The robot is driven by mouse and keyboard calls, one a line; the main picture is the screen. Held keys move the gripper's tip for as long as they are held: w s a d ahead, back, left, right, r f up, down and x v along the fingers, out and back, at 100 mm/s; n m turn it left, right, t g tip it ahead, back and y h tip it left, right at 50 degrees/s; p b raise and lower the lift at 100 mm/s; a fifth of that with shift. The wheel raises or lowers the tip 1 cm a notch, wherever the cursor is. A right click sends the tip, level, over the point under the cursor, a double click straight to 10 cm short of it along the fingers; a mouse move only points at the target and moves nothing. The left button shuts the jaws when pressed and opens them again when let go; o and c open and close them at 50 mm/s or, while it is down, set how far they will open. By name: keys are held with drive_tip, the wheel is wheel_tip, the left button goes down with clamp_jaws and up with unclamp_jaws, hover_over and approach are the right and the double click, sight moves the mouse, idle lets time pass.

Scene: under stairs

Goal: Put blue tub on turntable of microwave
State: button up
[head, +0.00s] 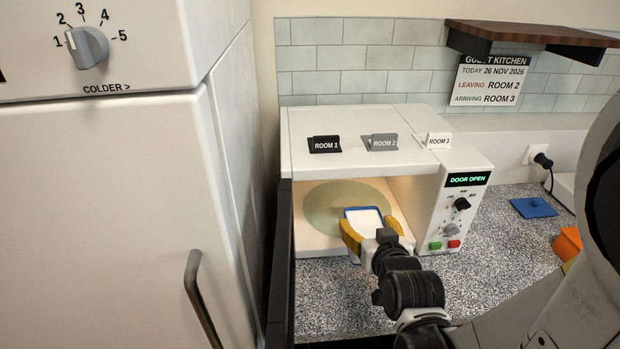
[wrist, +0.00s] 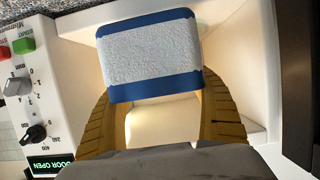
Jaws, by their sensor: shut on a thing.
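The blue tub (head: 362,208), blue-rimmed with a white rough face, is held between the yellow fingers of my gripper (head: 371,228) at the front of the microwave's (head: 300,165) open cavity. In the wrist view the tub (wrist: 155,90) sits between the two finger tips (wrist: 157,84). The turntable (head: 325,208) is a pale green disc inside the cavity; the tub overlaps its front right part in the head view. I cannot tell whether the tub touches it. The display (head: 467,179) reads DOOR OPEN.
The microwave door (head: 281,260) stands open on the left, beside the fridge (head: 110,200). Three room signs, including ROOM 2 (head: 380,142), stand on top. The control panel (head: 455,215) is right of the opening. A blue item (head: 533,208) and an orange item (head: 567,244) lie on the right counter.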

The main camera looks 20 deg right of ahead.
drive_tip(key=shift+w, duration=0.6)
drive_tip(key=w+d+b, duration=0.1)
drive_tip(key=w, duration=0.4)
drive_tip(key=w+d+b, duration=0.1)
drive_tip(key=w+d, duration=0.1)
drive_tip(key=w, duration=0.4)
drive_tip(key=w+d+b, duration=0.1)
drive_tip(key=w+d, duration=0.1)
drive_tip(key=w, duration=0.3)
drive_tip(key=shift+w+f, duration=0.1)
drive_tip(key=shift+w, duration=0.3)
drive_tip(key=shift+f+b, duration=1)
drive_tip(key=shift+f, duration=0.7)
drive_tip(key=o, duration=1.4)
drive_tip(key=shift+s, duration=0.1)
drive_tip(key=shift+o, duration=0.2)
